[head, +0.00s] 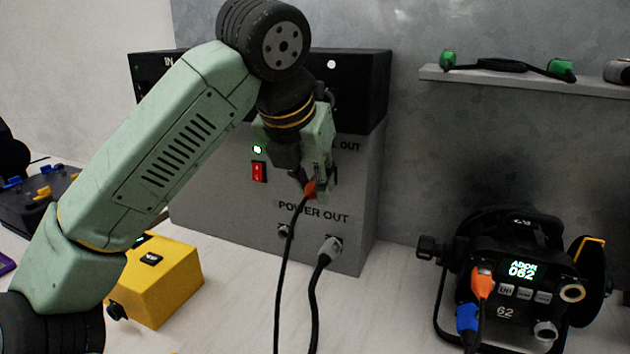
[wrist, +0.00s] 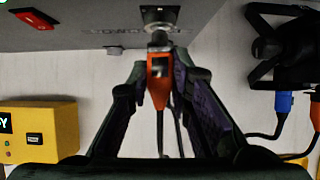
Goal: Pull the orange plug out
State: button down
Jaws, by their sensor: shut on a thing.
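My gripper (head: 320,188) is in front of the grey power box, to the right of its red switch. In the wrist view its two dark fingers (wrist: 158,84) are closed on both sides of an orange plug (wrist: 159,90). The plug (head: 310,188) shows partly behind the fingers in the head view, with a black cable hanging down from it. In the wrist view its front end is in line with a round metal connector (wrist: 158,38) at a black square plate on the box. I cannot tell whether the plug is still seated there.
The grey box (head: 225,205) has a second, grey plug (head: 329,247) low on its face. A yellow box (head: 160,285) stands left. A shelf (head: 600,88) is at upper right.

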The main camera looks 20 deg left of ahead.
aim_at(306, 200)
jog(key=shift+s, duration=0.65)
jog(key=shift+s, duration=0.3)
jog(key=shift+s+a+b, duration=0.1)
jog(key=shift+s+b, duration=0.45)
jog(key=shift+s, duration=0.2)
jog(key=s+d+f+m+g+p, duration=0.25)
jog(key=s+d+m, duration=0.45)
jog(key=d, duration=1.1)
jog(key=s+d+f+m+g+y+p, duration=0.1)
jog(key=s+d+f+m+g+p, duration=0.3)
jog(key=s+d, duration=1)
jog(key=s+d+r+m+t+p, duration=0.15)
jog(key=s+d+m, duration=0.4)
jog(key=d, duration=1.65)
jog(key=shift+m+g, duration=0.5)
jog(key=shift+m, duration=0.25)
jog(key=f+b, duration=0.2)
jog(key=f, duration=0.2)
jog(key=w+f+b, duration=0.1)
jog(key=f+b, duration=0.2)
jog(key=f, duration=0.1)
jog(key=f+b, duration=0.3)
jog(key=f, duration=0.1)
jog(key=shift+w+a+f, duration=0.1)
jog(key=shift+w+f, duration=0.1)
jog(key=shift+f, duration=0.2)
